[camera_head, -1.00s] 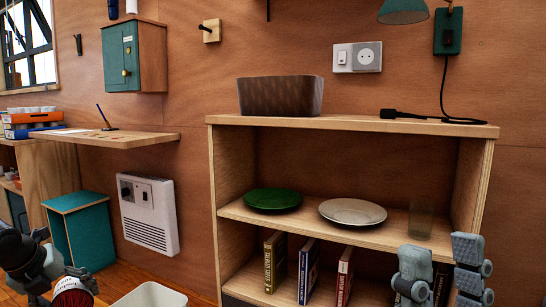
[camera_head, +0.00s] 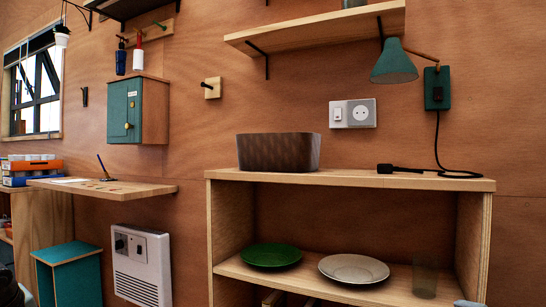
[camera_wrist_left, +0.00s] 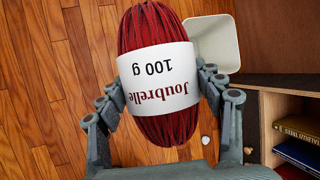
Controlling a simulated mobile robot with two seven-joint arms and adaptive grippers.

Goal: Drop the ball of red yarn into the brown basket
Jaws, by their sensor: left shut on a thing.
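The ball of red yarn (camera_wrist_left: 162,125) has a white label and fills the upper middle of the left wrist view. My left gripper (camera_wrist_left: 166,92) is shut on it, with a finger on each side. In the head view, only a dark part of my left arm shows at the bottom left corner; the yarn is out of that view. The brown basket (camera_head: 278,152) stands upright on top of the wooden shelf unit (camera_head: 350,179). Its inside is hidden from this low angle. Only a sliver of my right gripper (camera_head: 467,303) shows at the bottom edge.
A black cable plug (camera_head: 400,169) lies on the shelf top, right of the basket. A green lamp (camera_head: 394,66) and an upper shelf (camera_head: 315,28) are above. A white bin (camera_wrist_left: 216,42) stands on the floor behind the yarn. A fold-out desk (camera_head: 100,192) juts out left.

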